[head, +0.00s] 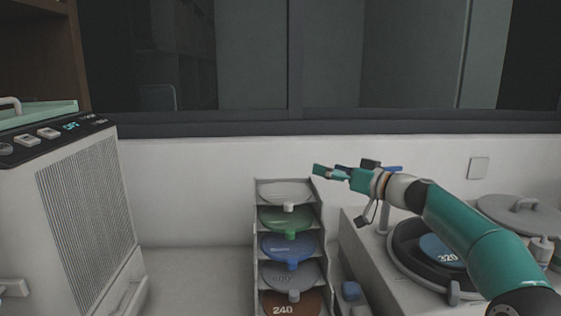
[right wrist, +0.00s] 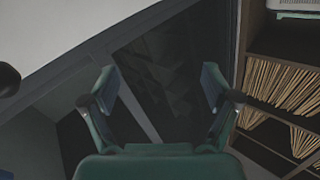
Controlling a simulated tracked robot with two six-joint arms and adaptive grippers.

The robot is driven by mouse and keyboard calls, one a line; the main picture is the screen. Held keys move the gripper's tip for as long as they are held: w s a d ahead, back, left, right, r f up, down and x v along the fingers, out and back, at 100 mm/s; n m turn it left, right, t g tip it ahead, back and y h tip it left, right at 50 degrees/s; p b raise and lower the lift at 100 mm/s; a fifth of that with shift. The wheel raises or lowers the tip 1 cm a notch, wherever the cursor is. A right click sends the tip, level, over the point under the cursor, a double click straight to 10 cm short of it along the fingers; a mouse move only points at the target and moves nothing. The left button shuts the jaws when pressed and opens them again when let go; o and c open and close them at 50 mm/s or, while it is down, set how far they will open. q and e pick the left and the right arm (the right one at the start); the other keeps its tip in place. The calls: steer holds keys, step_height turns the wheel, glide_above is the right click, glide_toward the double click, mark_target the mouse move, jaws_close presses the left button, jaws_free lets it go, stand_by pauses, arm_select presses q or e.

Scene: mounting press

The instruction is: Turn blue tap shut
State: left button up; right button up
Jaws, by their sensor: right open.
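A blue tap handle (head: 393,168) shows just behind my right wrist in the head view, at the top of a grey post above the grinding machine. My right arm partly hides it, so I cannot tell its full angle. My right gripper (head: 320,171) is in front of the white wall, to the left of the tap, pointing left. In the right wrist view the fingers of my right gripper (right wrist: 161,82) are spread apart with nothing between them. The tap does not clearly show there. My left gripper is in neither view.
A rack (head: 257,235) of coloured discs stands below my right gripper. The grinder holds a blue disc marked 320 (head: 445,250); a grey lid (head: 520,212) lies at right. A large vented machine (head: 75,205) stands at left. The counter between machine and rack is clear.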

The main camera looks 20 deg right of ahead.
steer(key=w+a+m+h, duration=0.1)
steer(key=w, duration=0.1)
steer(key=w+a+m+p, duration=0.1)
steer(key=w+a+m, duration=0.1)
steer(key=w, duration=0.1)
steer(key=w+a+m+h+p, duration=0.1)
steer(key=w+m, duration=0.1)
steer(key=shift+w+a+f+t+h, duration=0.2)
steer(key=shift+a+f+t+h, duration=0.1)
steer(key=shift+a, duration=0.05)
steer(key=w+a+m+h+p, duration=0.1)
steer(key=m, duration=0.1)
steer(key=w+m+h, duration=0.1)
steer(key=w+m, duration=0.1)
steer(key=w+a+f+m+h+p, duration=0.1)
steer(key=w+m+h, duration=0.1)
steer(key=m, duration=0.1)
steer(key=shift+a+p, duration=0.3)
steer(key=shift+a, duration=0.05)
steer(key=m+h, duration=0.1)
steer(key=m, duration=0.2)
steer(key=w+m+h, duration=0.1)
steer(key=shift+w+f+h+p, duration=0.1)
steer(key=shift+f+h+p, duration=0.2)
steer(key=shift+f+p, duration=0.05)
steer(key=shift+m, duration=0.4)
steer(key=shift+f, duration=0.1)
